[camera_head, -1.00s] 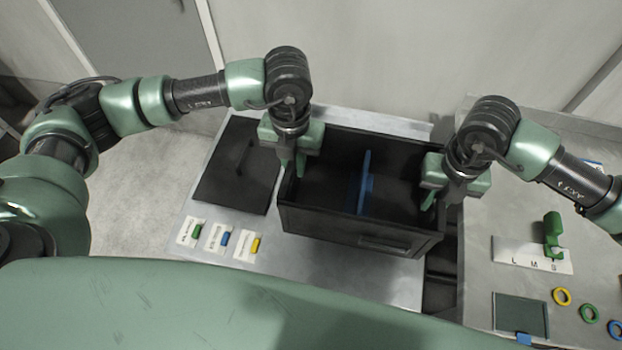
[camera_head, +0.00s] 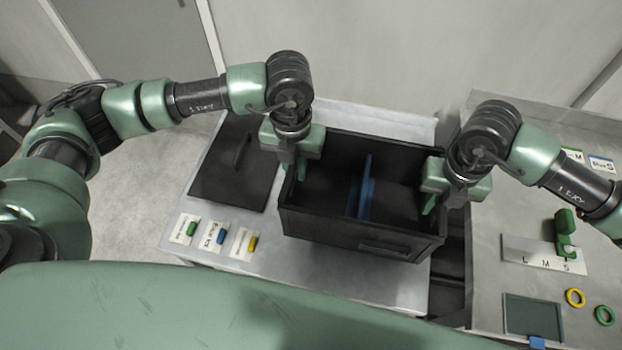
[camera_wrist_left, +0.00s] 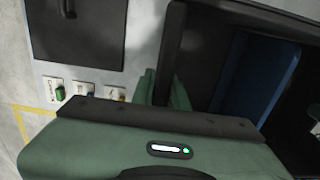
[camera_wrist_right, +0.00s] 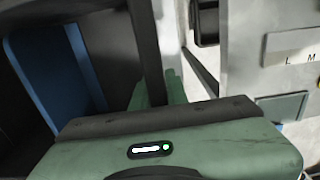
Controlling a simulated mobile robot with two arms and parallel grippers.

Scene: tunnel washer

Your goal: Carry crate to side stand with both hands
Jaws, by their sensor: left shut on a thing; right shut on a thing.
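A black open-topped crate (camera_head: 350,228) with a blue divider (camera_head: 365,187) inside is in the middle of the head view. My left gripper (camera_head: 293,168) is shut on the crate's left wall, and my right gripper (camera_head: 436,200) is shut on its right wall. The crate is over the right part of a light grey stand (camera_head: 300,273). Whether a gap lies beneath it is hard to tell. The crate wall between the fingers also shows in the left wrist view (camera_wrist_left: 185,50) and the right wrist view (camera_wrist_right: 147,50).
A black panel with a handle (camera_head: 225,185) lies on the stand left of the crate. In front of it are cards with green, blue and yellow pieces (camera_head: 220,238). To the right, a grey worktop (camera_head: 490,255) holds a labelled L M S plate (camera_head: 525,254), a green piece and rings.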

